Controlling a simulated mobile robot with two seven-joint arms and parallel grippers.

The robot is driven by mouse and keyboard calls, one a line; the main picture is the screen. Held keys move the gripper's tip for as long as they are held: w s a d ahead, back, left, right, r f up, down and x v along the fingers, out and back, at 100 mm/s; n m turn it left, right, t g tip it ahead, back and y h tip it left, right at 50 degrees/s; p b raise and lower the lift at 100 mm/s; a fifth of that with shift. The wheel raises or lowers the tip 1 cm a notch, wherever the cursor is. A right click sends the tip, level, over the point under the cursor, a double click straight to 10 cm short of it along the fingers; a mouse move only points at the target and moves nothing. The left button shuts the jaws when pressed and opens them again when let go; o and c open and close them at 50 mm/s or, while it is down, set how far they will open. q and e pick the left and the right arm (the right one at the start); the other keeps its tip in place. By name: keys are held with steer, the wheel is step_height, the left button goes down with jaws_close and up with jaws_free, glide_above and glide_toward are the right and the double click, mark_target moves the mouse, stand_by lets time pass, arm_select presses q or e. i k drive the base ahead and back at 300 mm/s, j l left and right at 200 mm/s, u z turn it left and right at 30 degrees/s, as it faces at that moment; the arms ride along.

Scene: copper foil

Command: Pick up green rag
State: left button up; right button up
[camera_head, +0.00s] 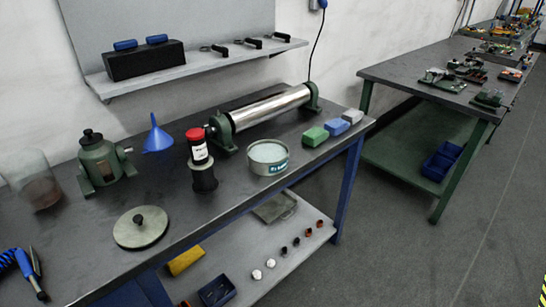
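A small green folded block (315,136), which looks like the green rag, lies on the right part of the dark workbench top (230,210). It is the nearest of a short row. A blue folded piece (337,126) lies just behind it to the right, and a light grey one (353,116) lies beyond that near the bench's right end. Neither of my grippers shows in the head view. Nothing is seen touching the green rag.
A round tin (268,157) stands left of the rag. A steel roller (262,107) on green mounts lies behind. A red-capped bottle (197,146), blue funnel (156,136) and green machine (102,160) stand further left. The floor (395,245) right of the bench is clear.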

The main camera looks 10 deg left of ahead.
mark_target(316, 135)
steer(key=i+l+u, duration=0.15)
steer(key=u, duration=0.3)
steer(key=i+l+u, duration=0.15)
steer(key=u, duration=0.25)
steer(key=i+l+u, duration=0.1)
steer(key=l+u, duration=0.15)
steer(key=u, duration=0.2)
steer(key=i+l+u, duration=0.15)
steer(key=l, duration=0.4)
steer(key=l+u, duration=0.2)
steer(key=l, duration=0.35)
steer(key=i, duration=0.05)
